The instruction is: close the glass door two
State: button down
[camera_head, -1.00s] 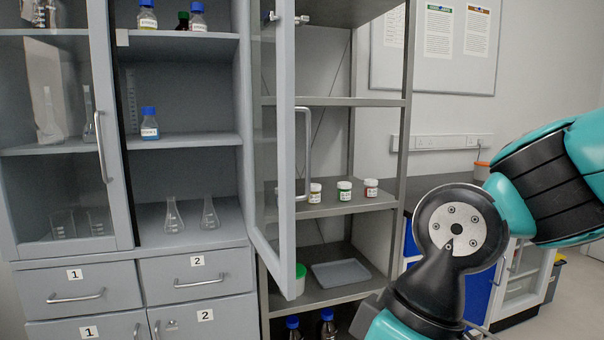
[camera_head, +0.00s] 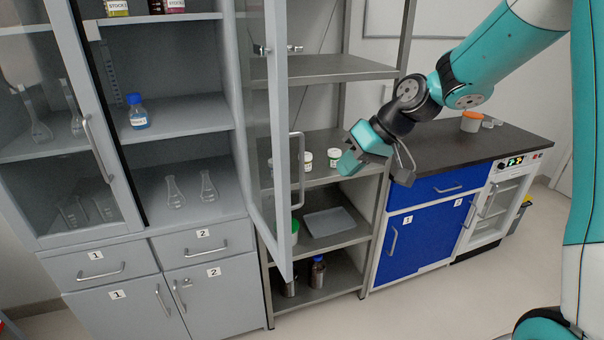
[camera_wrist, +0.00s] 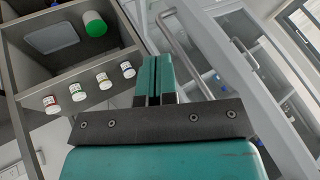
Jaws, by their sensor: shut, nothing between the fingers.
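The open glass door two (camera_head: 282,190) has a grey frame and swings out from the right side of the grey cabinet. Its bar handle (camera_head: 297,172) faces the open shelf side. My gripper (camera_head: 347,165) is shut and empty, to the right of the handle and apart from it, in front of the shelf. In the wrist view the shut teal fingers (camera_wrist: 155,62) point toward the shelf. The door frame (camera_wrist: 215,48) and handle (camera_wrist: 187,52) lie just right of the fingers there.
The metal shelf holds small white jars (camera_head: 334,157), a grey tray (camera_head: 328,222) and a green-capped container (camera_head: 295,230). Inside the cabinet are a blue-capped bottle (camera_head: 138,113) and flasks (camera_head: 207,187). A blue counter (camera_head: 430,222) stands right. The floor in front is free.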

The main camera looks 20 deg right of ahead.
aim_at(301, 199)
jog(key=shift+w+a+f+p, duration=0.45)
jog(key=shift+a+f+p, duration=0.35)
jog(key=shift+a+f, duration=0.6)
jog(key=shift+w+a+f+p, duration=0.5)
jog(key=shift+a+f+p, duration=0.35)
jog(key=shift+a+f, duration=0.55)
jog(key=shift+w+a+f+p, duration=0.45)
jog(key=shift+a+f+p, duration=0.35)
jog(key=shift+a+f, duration=0.6)
jog(key=shift+a+r, duration=0.25)
